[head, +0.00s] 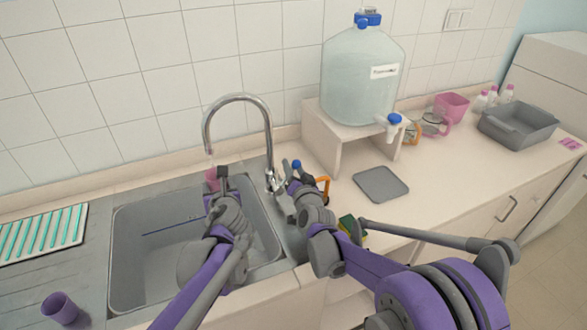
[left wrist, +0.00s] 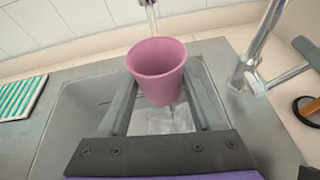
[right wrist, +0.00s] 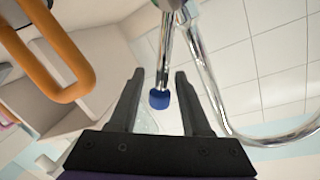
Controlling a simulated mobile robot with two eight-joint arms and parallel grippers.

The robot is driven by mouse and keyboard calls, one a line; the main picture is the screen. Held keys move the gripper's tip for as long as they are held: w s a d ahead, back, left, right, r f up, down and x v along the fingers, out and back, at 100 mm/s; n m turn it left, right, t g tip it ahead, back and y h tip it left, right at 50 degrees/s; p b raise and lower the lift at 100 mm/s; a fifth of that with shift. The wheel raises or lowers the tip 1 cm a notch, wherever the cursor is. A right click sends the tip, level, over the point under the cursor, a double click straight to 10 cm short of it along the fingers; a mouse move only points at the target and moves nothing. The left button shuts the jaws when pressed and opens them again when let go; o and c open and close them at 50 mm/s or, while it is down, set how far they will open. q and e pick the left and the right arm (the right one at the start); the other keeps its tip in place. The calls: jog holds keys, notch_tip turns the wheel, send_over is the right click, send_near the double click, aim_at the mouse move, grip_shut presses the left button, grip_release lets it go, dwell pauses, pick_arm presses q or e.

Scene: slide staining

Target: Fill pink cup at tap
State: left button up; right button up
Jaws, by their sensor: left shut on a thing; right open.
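The pink cup (head: 211,179) is held upright over the sink, just below the end of the tap's (head: 268,130) curved spout. My left gripper (left wrist: 160,90) is shut on the cup, with one finger on each side. The left wrist view shows the cup (left wrist: 158,62) looking empty inside, with the spout end (left wrist: 150,8) just behind its rim. My right gripper (right wrist: 157,90) is open beside the tap's base. Its fingers stand either side of the blue-tipped tap lever (right wrist: 160,98), with gaps showing on both sides.
The sink (head: 150,275) lies below the cup. A purple cup (head: 62,308) and a striped rack (head: 45,232) are at left. An orange handle (right wrist: 62,62) is close to my right gripper. A sponge (head: 350,225), grey tray (head: 381,184) and water jug (head: 358,75) are at right.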

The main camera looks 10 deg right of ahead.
aim_at(215, 174)
jog(key=s+r, duration=0.1)
jog(key=s, duration=1.1)
jog(key=shift+r, duration=0.15)
pick_arm(q)
jog(key=shift+w+a, duration=0.1)
jog(key=shift+w, duration=0.05)
jog(key=shift+c, duration=0.6)
jog(key=w, duration=0.6)
jog(key=shift+w+a, duration=0.3)
jog(key=shift+a, duration=0.1)
jog(key=shift+s, duration=0.1)
